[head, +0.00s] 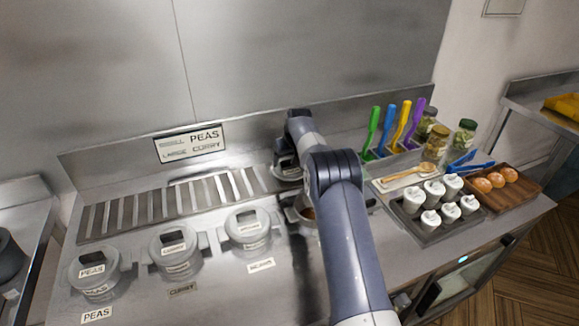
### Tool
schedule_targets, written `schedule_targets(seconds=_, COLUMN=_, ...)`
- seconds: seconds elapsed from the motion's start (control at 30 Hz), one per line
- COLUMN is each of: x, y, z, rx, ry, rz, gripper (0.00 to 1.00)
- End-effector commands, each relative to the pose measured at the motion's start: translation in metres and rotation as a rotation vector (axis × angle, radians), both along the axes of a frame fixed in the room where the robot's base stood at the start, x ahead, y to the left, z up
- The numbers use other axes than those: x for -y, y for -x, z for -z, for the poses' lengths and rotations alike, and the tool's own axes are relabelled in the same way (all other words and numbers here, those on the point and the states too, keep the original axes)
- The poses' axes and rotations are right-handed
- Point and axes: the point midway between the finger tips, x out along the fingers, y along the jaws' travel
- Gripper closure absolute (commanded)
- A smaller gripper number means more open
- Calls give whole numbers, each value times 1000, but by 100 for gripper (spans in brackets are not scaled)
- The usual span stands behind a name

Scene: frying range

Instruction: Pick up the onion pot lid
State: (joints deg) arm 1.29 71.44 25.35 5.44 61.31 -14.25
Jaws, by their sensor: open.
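My gripper (288,152) is at the back of the counter, at the far end of my arm, over a grey lidded or lid-like item (287,171) with a small white label. The fingertips are mostly hidden, and I cannot tell whether they touch it. An open pot (305,212) with brown contents is partly hidden behind my arm. To its left stand three lidded pots: one marked PEAS (97,272), one marked CURRY (174,251), and a third (251,230) whose label is too small to read. I cannot read the word onion on any of them.
A slotted metal grate (165,204) lies behind the pots. A sign (190,142) with PEAS and CURRY leans at the back wall.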

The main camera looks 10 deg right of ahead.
Motion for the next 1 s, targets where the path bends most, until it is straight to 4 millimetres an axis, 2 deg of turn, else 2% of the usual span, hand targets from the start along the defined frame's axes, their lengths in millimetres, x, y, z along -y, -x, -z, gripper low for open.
schedule_targets(seconds=0.33, x=0, y=-2, z=5, rx=0, ry=0, rz=0, gripper=23)
schedule_targets(seconds=0.9, x=0, y=-2, z=5, rx=0, ry=0, rz=0, gripper=70)
schedule_targets(seconds=1.0, x=0, y=-2, z=4, rx=1, ry=0, rz=0, gripper=72)
